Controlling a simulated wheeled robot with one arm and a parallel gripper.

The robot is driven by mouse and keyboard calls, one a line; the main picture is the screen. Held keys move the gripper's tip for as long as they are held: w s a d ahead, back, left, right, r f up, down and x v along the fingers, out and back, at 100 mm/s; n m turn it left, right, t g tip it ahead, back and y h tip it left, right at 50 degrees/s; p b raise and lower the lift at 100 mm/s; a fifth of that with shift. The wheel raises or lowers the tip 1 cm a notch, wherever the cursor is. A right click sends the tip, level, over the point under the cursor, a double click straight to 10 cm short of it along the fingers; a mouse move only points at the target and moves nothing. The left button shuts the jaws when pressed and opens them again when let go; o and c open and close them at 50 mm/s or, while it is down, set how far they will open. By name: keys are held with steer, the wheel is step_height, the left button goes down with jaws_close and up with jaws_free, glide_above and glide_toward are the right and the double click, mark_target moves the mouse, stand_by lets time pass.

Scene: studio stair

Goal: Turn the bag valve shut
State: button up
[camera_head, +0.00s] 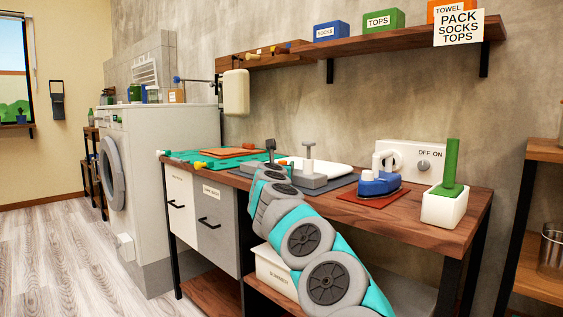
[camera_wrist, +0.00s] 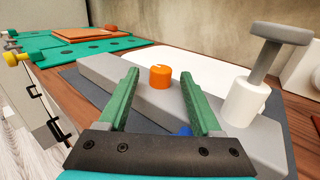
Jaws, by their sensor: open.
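A short round orange knob (camera_wrist: 160,77), which looks like the bag valve, stands on a long grey bar (camera_wrist: 105,68) in the wrist view. A small pale mark shows on its top; I cannot read its setting. My gripper (camera_wrist: 159,73) is open, its two green fingers pointing toward the knob, one on each side in the picture. No contact shows, and the depth is hard to judge. A white bag (camera_wrist: 215,72) lies behind the bar.
A pump with a grey T-handle (camera_wrist: 275,50) and white cylinder stands on the bar, right of the knob. The bench (camera_head: 400,225) also holds a blue iron (camera_head: 378,186), a white box with a green block (camera_head: 450,165), and a dial panel (camera_head: 425,153). A shelf (camera_head: 400,45) hangs above.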

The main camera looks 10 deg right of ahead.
steer(key=shift+w+d+r, duration=0.1)
steer(key=shift+w+d, duration=0.1)
steer(key=shift+w, duration=0.15)
jaws_close()
stand_by(0.5)
